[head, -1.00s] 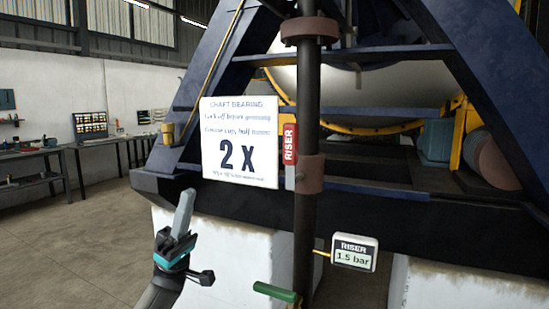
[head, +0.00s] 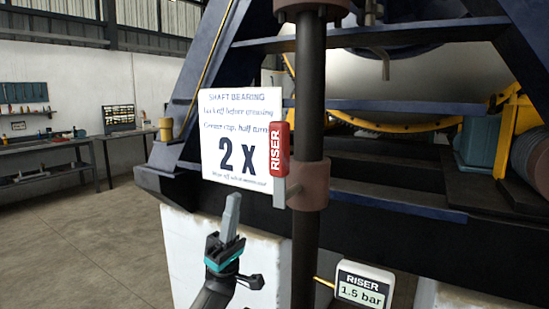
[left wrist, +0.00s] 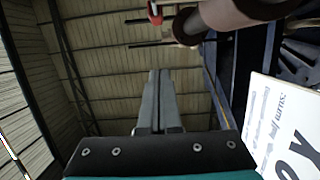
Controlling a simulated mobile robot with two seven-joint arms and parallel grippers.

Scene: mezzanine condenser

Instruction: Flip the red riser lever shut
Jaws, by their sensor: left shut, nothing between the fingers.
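The red riser lever (head: 279,149) stands upright beside the dark vertical pipe (head: 308,110), with "RISER" in white on it. A short grey stem at its lower end meets the brown collar (head: 311,186) on the pipe. My left gripper (head: 231,204) is shut and empty, pointing up, below and left of the lever and apart from it. In the left wrist view its fingers (left wrist: 153,95) are together. A small red part and a brown pipe fitting (left wrist: 190,22) show at the top there. My right gripper is not in view.
A white "SHAFT BEARING 2 X" sign (head: 238,165) is just left of the lever. A gauge (head: 363,287) reading "RISER 1.5 bar" is low on the right. A dark blue beam frame (head: 225,60) and white block (head: 215,250) stand behind. Open floor lies left.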

